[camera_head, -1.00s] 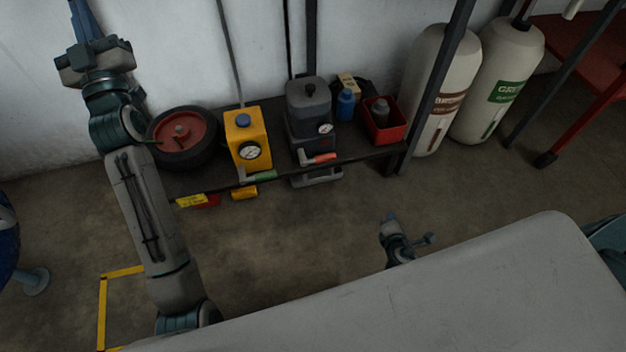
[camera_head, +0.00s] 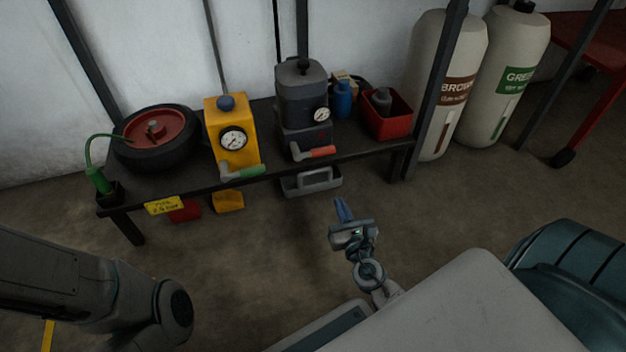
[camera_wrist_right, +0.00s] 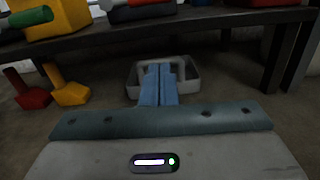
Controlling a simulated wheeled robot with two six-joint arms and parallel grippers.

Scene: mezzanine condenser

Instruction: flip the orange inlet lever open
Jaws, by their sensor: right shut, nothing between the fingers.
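The orange inlet lever (camera_head: 319,153) sticks out sideways to the right from the front of the dark grey unit (camera_head: 303,105) on the shelf. In the right wrist view an orange-red piece, likely this lever (camera_wrist_right: 146,3), is cut off at the top edge. My right gripper (camera_head: 341,204) is in front of the shelf, below the lever and apart from it. Its blue fingers (camera_wrist_right: 159,72) are closed together and hold nothing. My left arm shows at lower left, but its gripper is out of view.
The black shelf (camera_head: 185,181) also holds a yellow unit (camera_head: 228,120) with a green lever (camera_head: 243,172), a wheel (camera_head: 157,138) and a red bin (camera_head: 385,113). A grey tray (camera_head: 312,182) sits beneath. Two gas cylinders stand at right.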

